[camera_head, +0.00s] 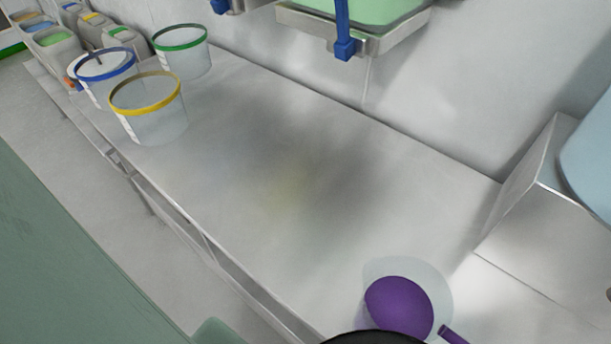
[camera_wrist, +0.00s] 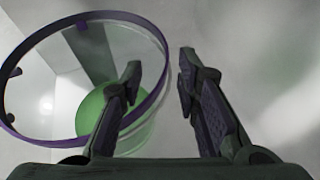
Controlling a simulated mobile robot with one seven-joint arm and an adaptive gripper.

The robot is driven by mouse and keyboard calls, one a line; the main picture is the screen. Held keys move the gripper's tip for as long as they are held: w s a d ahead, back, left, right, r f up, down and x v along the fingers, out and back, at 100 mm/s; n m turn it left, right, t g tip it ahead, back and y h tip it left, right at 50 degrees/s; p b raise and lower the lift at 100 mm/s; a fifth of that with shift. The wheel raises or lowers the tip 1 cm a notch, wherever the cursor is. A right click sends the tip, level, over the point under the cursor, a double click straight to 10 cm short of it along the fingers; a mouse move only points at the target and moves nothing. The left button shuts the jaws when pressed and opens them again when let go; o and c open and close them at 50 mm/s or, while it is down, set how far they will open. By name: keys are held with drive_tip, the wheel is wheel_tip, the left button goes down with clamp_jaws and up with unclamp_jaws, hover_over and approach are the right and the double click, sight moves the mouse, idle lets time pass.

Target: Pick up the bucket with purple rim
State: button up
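The bucket with the purple rim (camera_wrist: 152,30) shows in the wrist view at the left. It is clear-walled, with green visible in its lower part. My gripper (camera_wrist: 158,72) is open and empty. Its left finger overlaps the bucket's opening in the picture, and its right finger is outside, to the right of the rim. I cannot tell whether either finger touches the wall. In the head view, a translucent round shape (camera_head: 439,281) with a rounded purple piece (camera_head: 398,306) stands at the bottom right; a dark shape at the bottom edge partly covers it.
Buckets with yellow (camera_head: 146,110), blue (camera_head: 104,66) and green (camera_head: 180,38) rims stand at the bench's far left end. Several open containers (camera_head: 54,42) are behind them. The middle of the bench (camera_head: 300,170) is clear. A pale box-like unit (camera_head: 530,180) stands at the right.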

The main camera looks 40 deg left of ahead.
drive_tip(key=shift+d+f+p+x, duration=0.1)
drive_tip(key=shift+f+p+x, duration=0.15)
drive_tip(key=shift+x, duration=1.2)
drive_tip(key=shift+d+f+p+x, duration=0.1)
drive_tip(key=shift+p+x, duration=0.2)
drive_tip(key=shift+x, duration=1.2)
drive_tip(key=shift+f+p+x, duration=0.2)
drive_tip(key=shift+p+x, duration=0.05)
drive_tip(key=shift+x, duration=1.2)
drive_tip(key=shift+c, duration=0.2)
drive_tip(key=shift+s, duration=0.1)
clamp_jaws()
drive_tip(key=shift+r, duration=0.1)
